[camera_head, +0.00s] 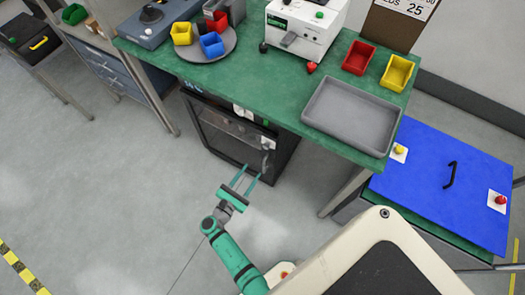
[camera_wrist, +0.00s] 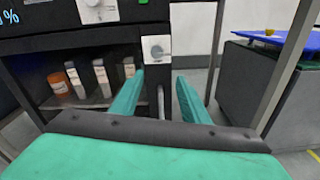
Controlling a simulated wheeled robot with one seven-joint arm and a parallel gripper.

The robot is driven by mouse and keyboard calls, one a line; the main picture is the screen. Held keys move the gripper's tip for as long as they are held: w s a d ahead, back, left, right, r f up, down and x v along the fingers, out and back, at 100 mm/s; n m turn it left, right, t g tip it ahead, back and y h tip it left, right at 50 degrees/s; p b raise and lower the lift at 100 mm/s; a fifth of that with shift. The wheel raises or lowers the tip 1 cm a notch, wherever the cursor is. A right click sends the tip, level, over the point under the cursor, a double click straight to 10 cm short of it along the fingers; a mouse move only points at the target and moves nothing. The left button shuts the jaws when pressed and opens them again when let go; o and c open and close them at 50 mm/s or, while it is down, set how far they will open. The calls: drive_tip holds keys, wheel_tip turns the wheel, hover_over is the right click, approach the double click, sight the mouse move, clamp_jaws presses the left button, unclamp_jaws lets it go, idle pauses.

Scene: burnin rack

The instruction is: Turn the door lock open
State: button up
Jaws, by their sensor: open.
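The door lock (camera_wrist: 156,48) is a small pale plate with a round grey turn knob, on the right edge of the dark cabinet's front. In the head view the lock shows as a small light patch (camera_head: 268,142). The cabinet door (camera_head: 232,135) looks closed, with a dark see-through pane. My gripper (camera_wrist: 160,88) is open and empty, its two green fingers pointing toward the cabinet. The lock appears between and above the fingertips in the wrist view, apart from them. In the head view my gripper (camera_head: 249,174) is in front of the cabinet's lower right part.
A dark vertical bar (camera_wrist: 160,103) is below the lock. Several containers (camera_wrist: 100,76) stand inside the cabinet. The green bench (camera_head: 285,100) overhangs it, carrying bins and a grey tray (camera_head: 350,115). A bench leg (camera_head: 345,192) and a blue-topped box (camera_head: 440,180) are to the right. Floor at left is clear.

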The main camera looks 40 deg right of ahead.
sight(265, 148)
drive_tip(key=shift+h, duration=0.4)
drive_tip(key=x, duration=0.3)
drive_tip(key=r+x, duration=0.1)
drive_tip(key=x, duration=0.7)
drive_tip(key=shift+w+r, duration=0.3)
drive_tip(key=shift+w, duration=0.05)
clamp_jaws()
